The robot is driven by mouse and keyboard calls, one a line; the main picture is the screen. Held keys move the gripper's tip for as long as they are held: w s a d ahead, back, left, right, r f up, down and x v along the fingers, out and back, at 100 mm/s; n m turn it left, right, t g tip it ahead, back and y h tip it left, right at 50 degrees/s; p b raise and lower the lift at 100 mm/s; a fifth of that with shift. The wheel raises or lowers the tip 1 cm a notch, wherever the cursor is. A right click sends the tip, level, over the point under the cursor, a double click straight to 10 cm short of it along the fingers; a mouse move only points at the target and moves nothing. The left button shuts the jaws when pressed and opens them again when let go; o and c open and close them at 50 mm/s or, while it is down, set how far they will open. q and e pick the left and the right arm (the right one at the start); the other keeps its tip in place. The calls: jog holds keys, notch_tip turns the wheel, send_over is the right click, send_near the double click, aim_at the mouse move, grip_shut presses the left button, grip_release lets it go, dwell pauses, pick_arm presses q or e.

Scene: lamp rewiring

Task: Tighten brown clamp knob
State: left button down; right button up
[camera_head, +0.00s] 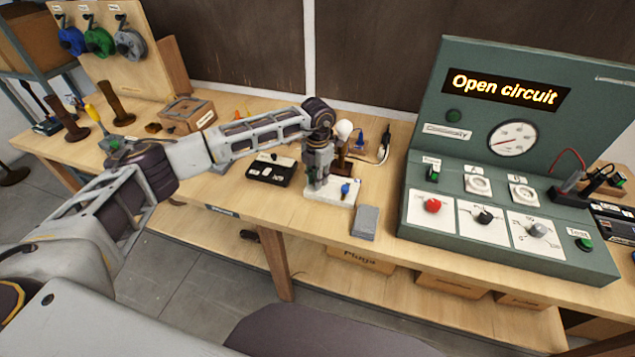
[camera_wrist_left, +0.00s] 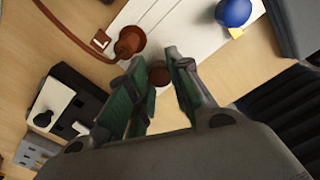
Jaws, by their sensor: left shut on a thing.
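My left gripper (camera_head: 318,182) points down at a white terminal block (camera_head: 325,194) on the bench. In the left wrist view, its green-padded fingers (camera_wrist_left: 158,75) are shut on a small round brown knob (camera_wrist_left: 160,75) at the white block's (camera_wrist_left: 187,42) edge. A blue knob (camera_wrist_left: 234,12) stands on the same block; it also shows in the head view (camera_head: 345,188). A brown fitting with a brown cable (camera_wrist_left: 130,40) lies beside the brown knob. The fingers hide the brown knob in the head view. My right gripper is out of view.
A black box (camera_head: 271,169) lies left of the block, and a grey block (camera_head: 366,222) lies to its front right. A lamp bulb (camera_head: 343,130) stands behind. A green test console (camera_head: 500,190) on the right reads "Open circuit". A wooden box (camera_head: 188,115) sits back left.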

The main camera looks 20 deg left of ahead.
pick_arm(q)
jog(key=shift+m+b, duration=0.45)
jog(key=shift+m, duration=0.25)
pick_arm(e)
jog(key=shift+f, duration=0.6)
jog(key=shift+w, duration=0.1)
pick_arm(q)
jog(key=c, duration=1.3)
grip_release()
jog(key=shift+o, duration=0.2)
jog(key=shift+r, duration=0.7)
notch_tip(320, 180, up, 11)
jog(key=shift+f, duration=0.15)
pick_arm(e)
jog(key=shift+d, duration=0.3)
